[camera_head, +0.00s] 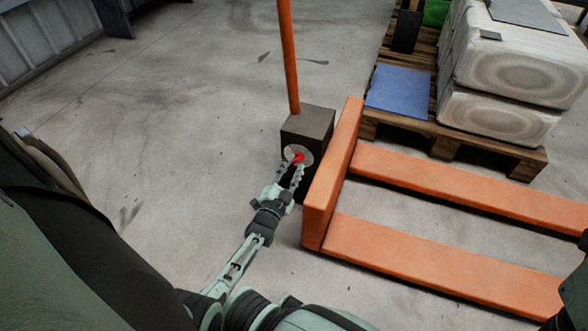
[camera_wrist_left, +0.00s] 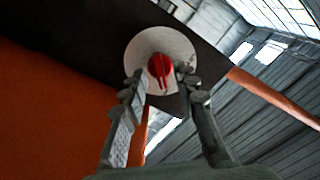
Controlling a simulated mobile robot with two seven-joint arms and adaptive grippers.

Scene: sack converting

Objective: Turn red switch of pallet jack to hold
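The red switch (camera_head: 298,157) is a small knob on a round pale plate (camera_head: 304,151), on the dark box of the orange pallet jack (camera_head: 331,188). In the left wrist view the red switch (camera_wrist_left: 160,71) stands out from the pale disc (camera_wrist_left: 143,48), its ridge roughly upright and slightly tilted. My left gripper (camera_head: 292,170) is at the switch. Its fingers (camera_wrist_left: 160,82) are apart, one on each side of the knob, with a gap at the left finger; contact on the right is unclear. My right gripper is not in view.
The jack's orange handle (camera_head: 288,55) rises from the dark box (camera_head: 308,123). Two orange forks (camera_head: 440,265) extend right. Behind them a wooden pallet (camera_head: 446,139) carries wrapped sacks (camera_head: 510,75) and a blue sheet (camera_head: 399,89). The floor at left is clear.

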